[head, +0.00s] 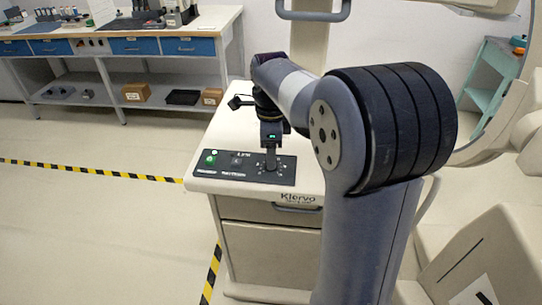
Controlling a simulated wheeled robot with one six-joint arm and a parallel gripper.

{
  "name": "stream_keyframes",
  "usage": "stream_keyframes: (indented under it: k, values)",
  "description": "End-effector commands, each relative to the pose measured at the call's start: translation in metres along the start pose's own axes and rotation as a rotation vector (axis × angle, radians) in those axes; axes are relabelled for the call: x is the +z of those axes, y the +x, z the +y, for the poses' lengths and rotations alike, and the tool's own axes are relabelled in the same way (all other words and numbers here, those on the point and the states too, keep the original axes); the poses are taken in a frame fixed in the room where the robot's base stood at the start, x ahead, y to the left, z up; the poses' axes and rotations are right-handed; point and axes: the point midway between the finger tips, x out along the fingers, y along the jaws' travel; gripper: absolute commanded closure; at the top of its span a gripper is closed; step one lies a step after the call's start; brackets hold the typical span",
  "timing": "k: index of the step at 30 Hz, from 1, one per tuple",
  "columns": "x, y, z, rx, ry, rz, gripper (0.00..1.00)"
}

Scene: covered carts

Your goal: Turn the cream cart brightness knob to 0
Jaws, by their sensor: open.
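The cream cart (209,152) stands in the middle of the head view, with a black control panel (222,171) along the front edge of its top. A lit green button (210,158) is at the panel's left end. The dark brightness knob (271,167) is toward the right end, with marks around it too small to read. My gripper (271,154) points down right over the knob, its fingers open. The fingers overlap the knob, so I cannot tell whether they touch it or where the knob points.
My arm covers the cart's right side. A drawer handle (297,208) is on the cart's front. A workbench (120,58) with blue drawers stands at the back left. Black-and-yellow tape (90,170) crosses the clear floor at left. Cream equipment (480,250) is at right.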

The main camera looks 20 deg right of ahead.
Motion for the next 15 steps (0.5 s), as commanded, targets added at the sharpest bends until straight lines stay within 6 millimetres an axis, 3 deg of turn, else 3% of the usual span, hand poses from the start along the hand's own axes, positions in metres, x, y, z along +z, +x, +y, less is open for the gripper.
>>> stream_keyframes:
  k: [6,15]
  values:
    - [0.0,0.016,0.0,0.001,0.0,0.0,0.5]
    - [0.0,0.017,0.0,0.0,0.0,0.0,0.52]
